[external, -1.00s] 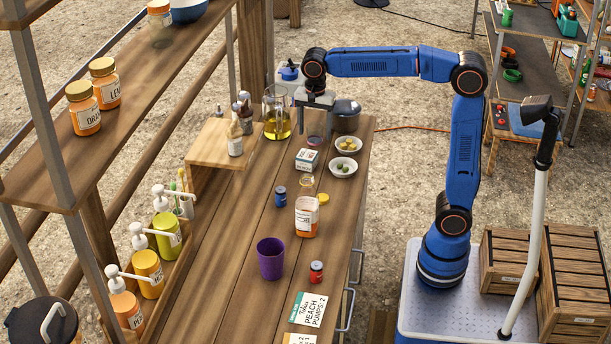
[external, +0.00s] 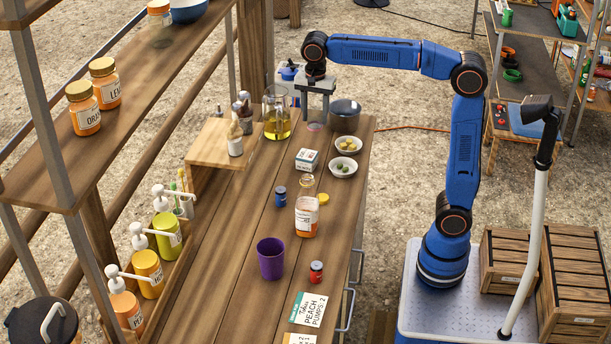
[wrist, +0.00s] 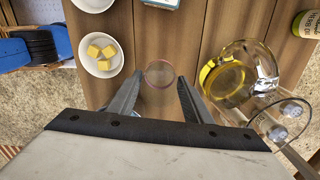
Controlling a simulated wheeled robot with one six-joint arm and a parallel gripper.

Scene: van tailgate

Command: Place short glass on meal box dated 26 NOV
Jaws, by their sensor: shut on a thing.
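My gripper (external: 316,118) hangs over the far end of the wooden counter, fingers down. It is shut on the short glass, a small clear tumbler (external: 316,127) at the fingertips. In the wrist view the round glass (wrist: 159,74) sits between the two fingertips (wrist: 160,80). Its rim has a faint reddish tint. I cannot tell whether it touches the counter. A small white and teal box (external: 307,160) lies nearer on the counter, and its edge shows at the top of the wrist view (wrist: 160,3). Its label is too small to read for a date.
A glass jug of yellow oil (external: 277,122) stands close to the left of my gripper, a dark pot (external: 345,115) close to the right. Two small bowls (external: 348,145) (external: 343,167) sit right of the box. A bottle (external: 306,212) and purple cup (external: 271,258) stand nearer.

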